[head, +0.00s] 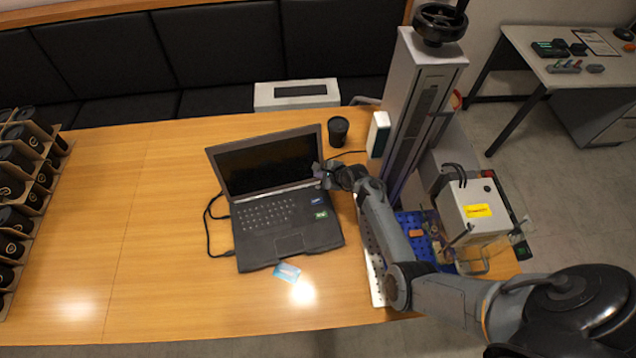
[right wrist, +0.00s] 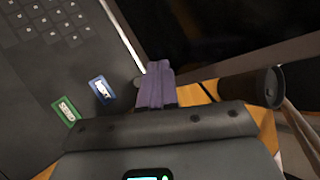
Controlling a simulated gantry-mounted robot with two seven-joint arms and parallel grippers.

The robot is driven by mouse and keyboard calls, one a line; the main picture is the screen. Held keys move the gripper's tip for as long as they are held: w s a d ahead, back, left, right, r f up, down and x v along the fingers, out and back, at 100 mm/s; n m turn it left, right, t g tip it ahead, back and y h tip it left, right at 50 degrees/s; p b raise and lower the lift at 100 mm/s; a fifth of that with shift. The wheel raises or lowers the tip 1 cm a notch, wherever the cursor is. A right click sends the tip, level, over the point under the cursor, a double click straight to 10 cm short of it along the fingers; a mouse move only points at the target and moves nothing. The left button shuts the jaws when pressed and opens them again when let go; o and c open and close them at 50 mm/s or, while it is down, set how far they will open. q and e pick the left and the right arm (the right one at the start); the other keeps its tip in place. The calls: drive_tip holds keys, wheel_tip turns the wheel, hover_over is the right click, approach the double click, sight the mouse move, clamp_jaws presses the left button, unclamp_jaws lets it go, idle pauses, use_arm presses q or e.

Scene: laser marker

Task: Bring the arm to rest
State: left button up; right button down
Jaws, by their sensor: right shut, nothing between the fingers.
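My right arm comes in from the lower right in the head view. My right gripper (head: 319,170) is beside the right end of the hinge of the open black laptop (head: 285,243). Whether it touches the laptop, I cannot tell. In the right wrist view the purple fingers of my right gripper (right wrist: 155,82) are together with nothing between them. The laptop's keyboard deck (right wrist: 75,60) lies to their left there, with a blue and a green sticker. My left arm and gripper are not in view.
A black cup (head: 338,131) stands just behind my right gripper. The tall laser marker column (head: 412,100) and a control box (head: 474,212) stand on the right. A blue card (head: 287,272) lies before the laptop. A rack of dark rolls (head: 22,185) is far left.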

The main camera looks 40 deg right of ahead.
idle(0.3)
drive_tip(key=s+r+n+g+h, duration=0.2)
drive_tip(key=s+r+n+g, duration=0.1)
drive_tip(key=s+n, duration=0.75)
drive_tip(key=s+a+r+n+g, duration=0.1)
drive_tip(key=s+a+r+n, duration=0.6)
drive_tip(key=s, duration=0.4)
drive_tip(key=s+a+r+n+g, duration=0.1)
drive_tip(key=s+a+r+n, duration=0.5)
drive_tip(key=s+a+n, duration=0.35)
wheel_tip(320, 180, up, 17)
drive_tip(key=s+y+p, duration=0.1)
drive_tip(key=p, duration=1.5)
drive_tip(key=shift+s+g+p, duration=0.25)
drive_tip(key=shift+g+p, duration=0.05)
